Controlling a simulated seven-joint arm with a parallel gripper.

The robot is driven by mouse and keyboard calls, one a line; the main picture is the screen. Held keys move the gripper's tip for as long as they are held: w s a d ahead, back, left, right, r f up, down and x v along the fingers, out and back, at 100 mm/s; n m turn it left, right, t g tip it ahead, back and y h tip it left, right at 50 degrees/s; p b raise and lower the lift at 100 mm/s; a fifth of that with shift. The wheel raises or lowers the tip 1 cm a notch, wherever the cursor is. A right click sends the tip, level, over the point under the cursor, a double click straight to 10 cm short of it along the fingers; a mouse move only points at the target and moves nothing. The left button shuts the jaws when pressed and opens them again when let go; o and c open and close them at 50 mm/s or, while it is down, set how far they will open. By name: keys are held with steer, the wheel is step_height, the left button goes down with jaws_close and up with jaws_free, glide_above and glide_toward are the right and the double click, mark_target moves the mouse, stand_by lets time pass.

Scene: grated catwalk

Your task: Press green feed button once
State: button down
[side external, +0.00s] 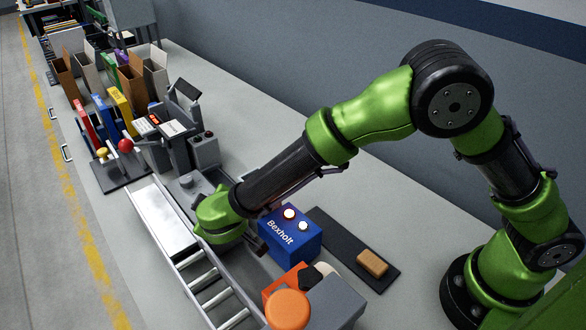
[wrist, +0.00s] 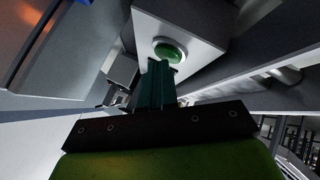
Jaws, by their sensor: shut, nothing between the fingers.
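The green feed button (wrist: 169,52) is round, with a pale ring around it, on the face of a light grey box (wrist: 190,22) in the wrist view. My gripper (wrist: 158,68) is shut and empty, its teal fingers pointing at the button. The fingertips overlap the button's lower edge in the picture; I cannot tell whether they touch it. In the side view my green wrist (side external: 220,214) is low over the conveyor area, and the fingers and green button cannot be made out there.
A blue Bexholt box (side external: 290,235) with two buttons stands right of my wrist. A metal chute (side external: 162,222) and rollers (side external: 215,285) run along the left. An orange round knob (side external: 288,309) is in front. A black mat (side external: 335,238) holds a tan block (side external: 372,263).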

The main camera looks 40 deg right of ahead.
steer(key=shift+f, duration=0.3)
steer(key=shift+r, duration=0.1)
stand_by(0.3)
steer(key=shift+r, duration=1.2)
step_height(320, 180, up, 5)
